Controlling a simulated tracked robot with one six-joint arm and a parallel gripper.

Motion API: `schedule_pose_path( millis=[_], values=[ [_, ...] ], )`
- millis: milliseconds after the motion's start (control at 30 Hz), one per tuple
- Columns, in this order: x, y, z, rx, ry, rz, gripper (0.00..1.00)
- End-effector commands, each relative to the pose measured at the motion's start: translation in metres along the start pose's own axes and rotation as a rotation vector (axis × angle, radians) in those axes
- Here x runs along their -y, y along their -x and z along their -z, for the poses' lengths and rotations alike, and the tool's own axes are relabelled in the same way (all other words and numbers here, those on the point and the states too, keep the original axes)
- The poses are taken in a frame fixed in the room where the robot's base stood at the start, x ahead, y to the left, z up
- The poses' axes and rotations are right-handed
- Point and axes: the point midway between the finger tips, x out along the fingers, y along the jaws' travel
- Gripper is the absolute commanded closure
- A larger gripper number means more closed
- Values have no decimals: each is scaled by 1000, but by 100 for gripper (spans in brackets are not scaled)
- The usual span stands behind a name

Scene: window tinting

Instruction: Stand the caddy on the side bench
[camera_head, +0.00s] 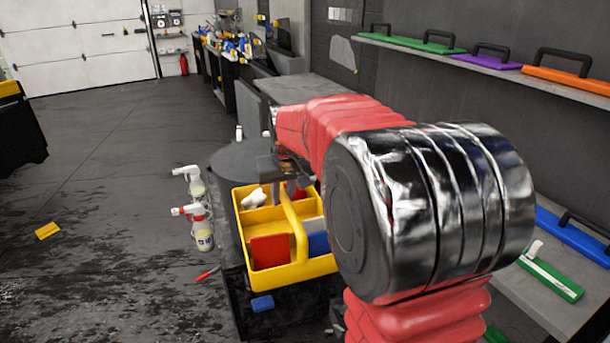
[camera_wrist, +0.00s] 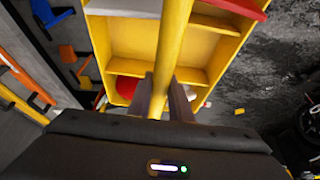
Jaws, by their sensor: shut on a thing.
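The yellow caddy (camera_head: 292,272) is at the middle of the head view, upright, over a black stand. It holds a red item, a blue item and a white item. My gripper (camera_head: 288,180) is above its back part, partly hidden by my arm. In the wrist view my gripper (camera_wrist: 160,100) is shut on the caddy's handle (camera_wrist: 172,45), with the yellow compartments (camera_wrist: 135,35) below. I cannot tell whether the caddy touches the stand. A grey bench (camera_head: 530,285) runs along the right wall; my arm hides its middle, and its far top (camera_head: 310,88) seems to continue behind.
A green tool (camera_head: 550,278) lies on the near bench. A shelf (camera_head: 490,68) with coloured handled tools hangs above. Two spray bottles (camera_head: 202,228) stand left of the caddy. A blue block (camera_head: 262,303) lies by the stand's front. A yellow piece (camera_head: 47,231) lies on open floor.

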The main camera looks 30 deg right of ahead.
Motion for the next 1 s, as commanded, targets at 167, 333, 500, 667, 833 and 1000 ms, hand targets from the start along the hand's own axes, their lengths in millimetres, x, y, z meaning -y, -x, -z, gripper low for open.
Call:
schedule_pose_path(
  millis=[167,333,500,667,833,1000],
  values=[
    [53,-33,-20,0,59,26,100],
    [96,-55,-41,-2,117,49,100],
    [126,-68,-59,-3,162,68,100],
    [140,-74,-67,-5,181,77,100],
    [141,-74,-68,-5,183,78,100],
    [141,-74,-67,-5,183,78,100]
  ],
)
